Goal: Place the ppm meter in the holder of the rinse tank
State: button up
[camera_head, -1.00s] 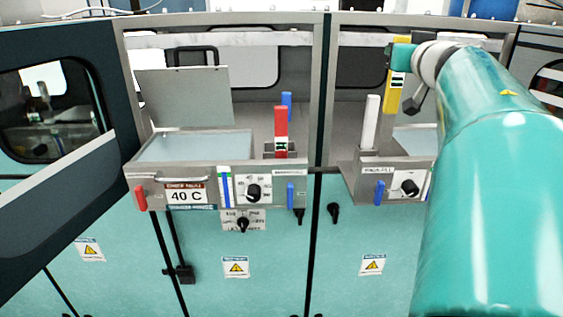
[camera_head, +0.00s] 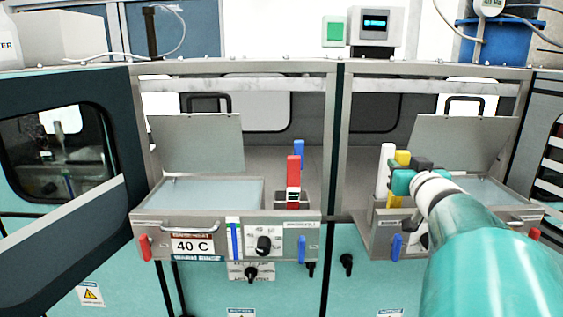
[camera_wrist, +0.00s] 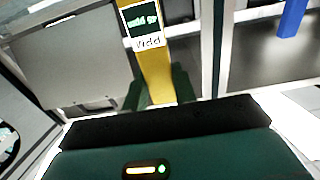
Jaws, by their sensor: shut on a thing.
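My gripper (camera_head: 402,181) is shut on the yellow meter (camera_head: 402,157), which I take to be the ppm meter. The wrist view shows the meter (camera_wrist: 156,75) between my green fingers (camera_wrist: 160,92), with a dark display on its face. The meter is upright, low at the left end of the right tank (camera_head: 376,240), which I take to be the rinse tank. A white upright piece (camera_head: 384,165) stands just left of it.
The left tank (camera_head: 145,222), marked 40 C, has a red meter (camera_head: 293,170) in a holder and a blue piece (camera_head: 298,150) behind. Raised lids (camera_head: 200,140) (camera_head: 465,140) stand behind both tanks. A frame post (camera_head: 335,130) separates the bays.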

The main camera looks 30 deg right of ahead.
jog(key=shift+f, duration=0.55)
jog(key=o, duration=0.9)
